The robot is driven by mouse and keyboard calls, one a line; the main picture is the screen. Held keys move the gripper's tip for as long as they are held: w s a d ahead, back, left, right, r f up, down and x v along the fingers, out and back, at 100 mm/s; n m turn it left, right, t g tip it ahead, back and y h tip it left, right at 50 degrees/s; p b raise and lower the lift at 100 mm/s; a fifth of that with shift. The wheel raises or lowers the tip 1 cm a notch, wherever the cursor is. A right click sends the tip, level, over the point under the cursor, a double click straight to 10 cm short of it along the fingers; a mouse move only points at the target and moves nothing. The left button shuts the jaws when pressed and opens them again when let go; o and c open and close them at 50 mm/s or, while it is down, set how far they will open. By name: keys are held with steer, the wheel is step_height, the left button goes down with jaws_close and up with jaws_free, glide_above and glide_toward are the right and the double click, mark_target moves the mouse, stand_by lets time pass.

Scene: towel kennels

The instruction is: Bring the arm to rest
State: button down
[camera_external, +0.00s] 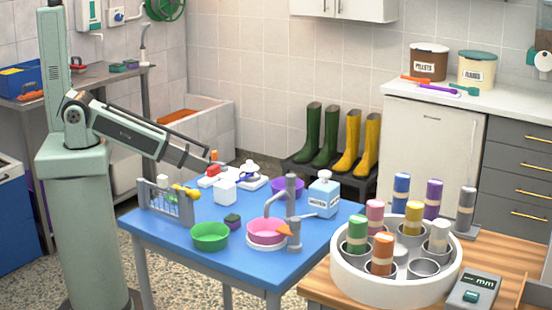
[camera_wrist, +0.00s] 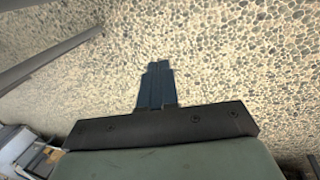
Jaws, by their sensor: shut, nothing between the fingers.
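My gripper (camera_wrist: 159,66) is shut and empty in the wrist view, its two dark fingers pressed together. Behind them in that view is the pebbled floor. In the external view my arm reaches right from its column, sloping down toward the back left of the blue table (camera_external: 185,238). The far end of the arm is above the table's back edge area, and its fingertips are hard to make out there.
A white round tray (camera_external: 375,286) with colored rolls stands at right.

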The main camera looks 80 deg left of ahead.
steer(key=s+a+f+m+g+y, duration=0.25)
steer(key=s+a, duration=0.25)
steer(key=s, duration=0.7)
steer(key=s+a+f+m+g+y, duration=0.2)
steer(key=s+a+f, duration=0.3)
steer(key=s, duration=0.6)
steer(key=s+m+g+h, duration=0.1)
steer(key=s+g, duration=0.2)
steer(key=s, duration=1.2)
steer(key=shift+s+d+g+h, duration=0.25)
steer(key=shift+d+g+h, duration=0.1)
steer(key=shift+d, duration=0.05)
